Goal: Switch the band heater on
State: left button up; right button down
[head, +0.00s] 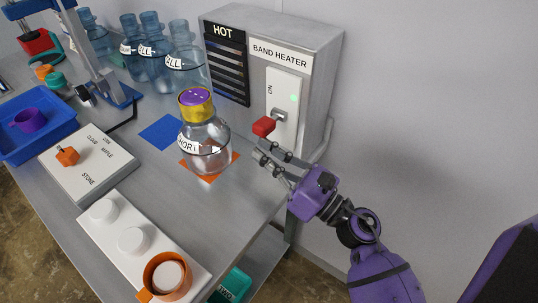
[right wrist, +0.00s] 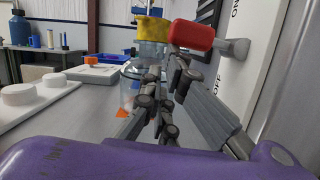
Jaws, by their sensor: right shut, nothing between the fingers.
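The band heater (head: 322,62) is a grey metal box at the back right. Its white switch panel (head: 286,90) has ON at the top, and a pale green spot shows on it. A lever with a red knob (head: 263,126) sticks out of the panel; the knob also shows in the right wrist view (right wrist: 191,36). OFF is below the lever there. I cannot tell for sure which way the lever is thrown. My right gripper (head: 262,155) is shut and empty, just below and in front of the knob. In the right wrist view its fingertips (right wrist: 168,73) are close beneath the knob. My left gripper is out of view.
A clear jug (head: 205,147) with a yellow neck and purple top stands on an orange square, left of my right gripper. Blue jugs (head: 185,69) stand behind.

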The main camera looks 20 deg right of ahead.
aim_at(266, 126)
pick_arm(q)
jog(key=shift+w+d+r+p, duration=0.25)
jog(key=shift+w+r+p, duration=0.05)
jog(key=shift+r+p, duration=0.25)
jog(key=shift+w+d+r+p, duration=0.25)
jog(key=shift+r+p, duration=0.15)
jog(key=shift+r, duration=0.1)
pick_arm(e)
jog(key=r, duration=0.3)
jog(key=a+r, duration=0.1)
jog(key=shift+s+r, duration=0.25)
jog(key=shift+s, duration=0.1)
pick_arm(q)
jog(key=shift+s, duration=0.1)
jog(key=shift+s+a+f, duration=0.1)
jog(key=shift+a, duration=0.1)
pick_arm(e)
jog(key=shift+d, duration=0.1)
